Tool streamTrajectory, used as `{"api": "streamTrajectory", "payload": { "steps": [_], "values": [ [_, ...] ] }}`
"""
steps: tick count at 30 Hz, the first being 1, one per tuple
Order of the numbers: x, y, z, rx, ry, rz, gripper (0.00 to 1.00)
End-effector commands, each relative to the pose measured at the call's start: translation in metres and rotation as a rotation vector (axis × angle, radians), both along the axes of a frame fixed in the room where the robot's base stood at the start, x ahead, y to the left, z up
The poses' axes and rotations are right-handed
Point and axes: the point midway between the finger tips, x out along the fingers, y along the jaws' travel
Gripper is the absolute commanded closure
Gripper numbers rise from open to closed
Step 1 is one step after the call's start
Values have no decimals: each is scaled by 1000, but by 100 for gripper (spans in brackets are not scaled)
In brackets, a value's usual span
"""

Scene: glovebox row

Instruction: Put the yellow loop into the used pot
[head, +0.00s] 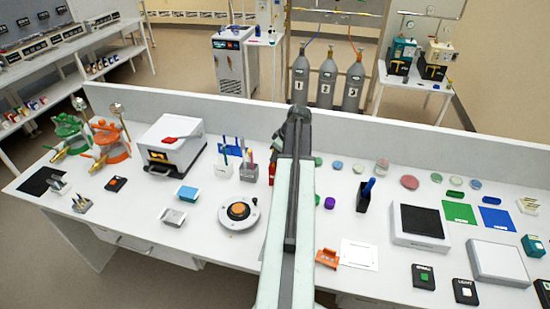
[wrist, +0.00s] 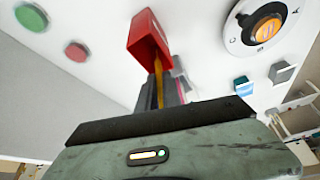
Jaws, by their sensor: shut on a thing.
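The yellow loop (wrist: 159,88) shows in the wrist view as a thin yellow stick. My gripper (wrist: 172,92) is shut on it. The stick runs from the fingers to a red pot (wrist: 146,32), which seems to be the used pot. The stick meets the pot's near edge; I cannot tell whether its tip is inside. In the head view only a sliver of the red pot (head: 271,173) shows beside my arm, and my arm hides the gripper and the yellow loop.
A grey pot (head: 250,173) with loops stands just left of the red pot. A round device with an orange top (head: 239,211) is in front. A black pot (head: 362,198) with a blue item stands right of my arm. Several coloured dishes (head: 410,182) lie at the right.

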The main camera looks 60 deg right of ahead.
Motion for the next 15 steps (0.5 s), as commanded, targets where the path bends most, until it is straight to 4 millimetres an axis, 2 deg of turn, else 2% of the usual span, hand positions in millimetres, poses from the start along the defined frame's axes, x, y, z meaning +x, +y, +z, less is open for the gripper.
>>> {"api": "streamTrajectory", "payload": {
  "steps": [15],
  "values": [
    [0, 0, -11, 0, 0, 1, 100]
  ]
}}
